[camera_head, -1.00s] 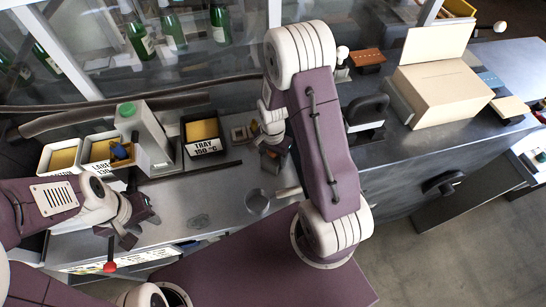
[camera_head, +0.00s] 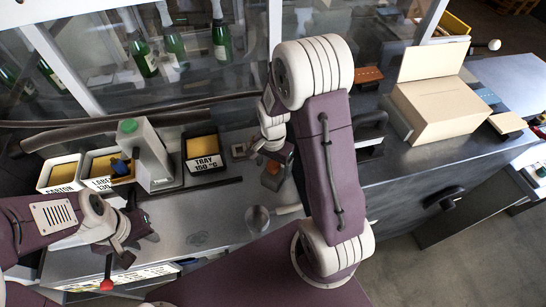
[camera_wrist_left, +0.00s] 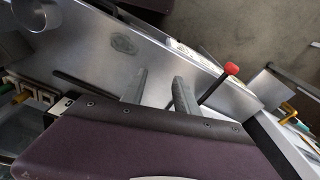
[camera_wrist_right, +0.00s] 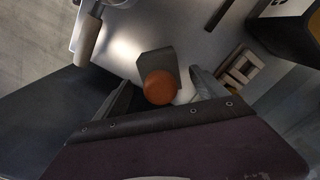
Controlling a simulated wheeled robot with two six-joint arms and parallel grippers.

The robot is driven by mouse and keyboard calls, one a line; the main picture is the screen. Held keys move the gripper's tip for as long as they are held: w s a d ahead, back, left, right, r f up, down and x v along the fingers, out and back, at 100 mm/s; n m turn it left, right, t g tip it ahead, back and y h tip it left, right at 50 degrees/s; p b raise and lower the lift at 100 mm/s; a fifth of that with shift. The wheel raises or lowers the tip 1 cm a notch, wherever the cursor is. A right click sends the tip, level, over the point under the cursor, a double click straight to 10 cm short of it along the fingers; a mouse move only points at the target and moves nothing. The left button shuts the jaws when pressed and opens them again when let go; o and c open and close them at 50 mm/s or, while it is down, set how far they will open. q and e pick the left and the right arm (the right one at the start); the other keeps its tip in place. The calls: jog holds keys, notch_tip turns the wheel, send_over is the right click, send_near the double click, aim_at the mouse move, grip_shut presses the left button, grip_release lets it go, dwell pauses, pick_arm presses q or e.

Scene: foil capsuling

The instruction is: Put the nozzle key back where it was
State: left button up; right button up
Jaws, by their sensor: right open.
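I cannot pick out the nozzle key with certainty. In the right wrist view, a round orange-brown knob (camera_wrist_right: 159,87) shows between the fingers, in front of a grey block (camera_wrist_right: 158,60). It may be part of a tool. In the head view, a reddish-brown top (camera_head: 273,168) shows below my right gripper (camera_head: 274,150). That gripper's fingers (camera_wrist_right: 160,95) stand apart, with no visible grip on the knob. My left gripper (camera_head: 140,228) is over the left part of the bench. Its fingers (camera_wrist_left: 160,90) are apart and empty in the left wrist view.
A slotted wooden rack (camera_wrist_right: 240,72) lies beside the right gripper. A steel cup (camera_head: 258,219) stands on the bench. A black tray (camera_head: 188,163) and a green-topped machine (camera_head: 152,155) stand behind. A red-knobbed lever (camera_wrist_left: 231,69) rises near my left gripper. A cardboard box (camera_head: 440,108) is at right.

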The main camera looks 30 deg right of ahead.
notch_tip(320, 180, up, 7)
jog(key=shift+r, duration=0.1)
jog(key=s+a+n+t, duration=0.1)
jog(key=s+a+n, duration=0.3)
jog(key=s+n, duration=0.4)
jog(key=n, duration=0.3)
jog(key=shift+s+a+f+n, duration=0.15)
jog(key=shift+a+f+n, duration=0.1)
jog(key=shift+n, duration=0.05)
